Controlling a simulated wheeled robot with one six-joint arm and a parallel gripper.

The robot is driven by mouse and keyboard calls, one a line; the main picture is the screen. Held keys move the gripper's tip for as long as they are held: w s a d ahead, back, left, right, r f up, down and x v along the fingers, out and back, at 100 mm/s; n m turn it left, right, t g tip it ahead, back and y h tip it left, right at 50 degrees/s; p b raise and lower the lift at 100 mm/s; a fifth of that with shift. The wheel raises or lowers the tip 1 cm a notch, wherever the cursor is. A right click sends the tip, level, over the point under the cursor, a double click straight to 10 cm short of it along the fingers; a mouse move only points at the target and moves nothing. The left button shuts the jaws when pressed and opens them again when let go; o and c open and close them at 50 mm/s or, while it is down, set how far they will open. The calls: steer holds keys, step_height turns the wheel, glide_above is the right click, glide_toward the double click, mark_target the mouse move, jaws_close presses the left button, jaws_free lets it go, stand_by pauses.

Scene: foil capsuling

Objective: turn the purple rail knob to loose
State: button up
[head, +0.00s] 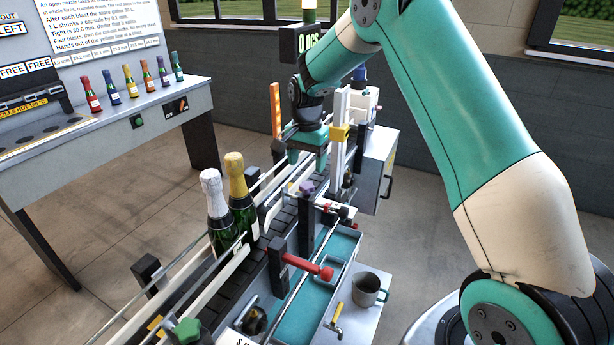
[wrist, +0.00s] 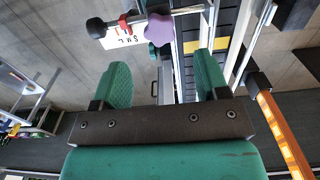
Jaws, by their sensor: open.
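The purple rail knob (wrist: 159,30) shows in the wrist view just beyond and between my two green fingertips, by the conveyor's edge. In the head view the knob (head: 307,187) is a small purple shape on the near side of the conveyor, below my gripper. My gripper (head: 308,160) hangs over the conveyor with its fingers pointing down. In the wrist view its jaws (wrist: 165,80) are wide apart and empty. The knob is apart from both fingers. A card with letters (wrist: 122,36) lies beside the knob; the knob's setting cannot be read.
Two foil-topped bottles, one white (head: 217,205) and one gold (head: 240,190), stand on the conveyor. A red handle (head: 312,269), a green knob (head: 185,330) and a grey mug (head: 368,288) are nearer. An orange post (head: 276,110) stands beside the conveyor.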

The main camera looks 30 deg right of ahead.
mark_target(307, 185)
step_height(307, 185, down, 7)
steer(key=shift+r+p, duration=0.1)
steer(key=shift+p, duration=0.8)
steer(key=c, duration=0.9)
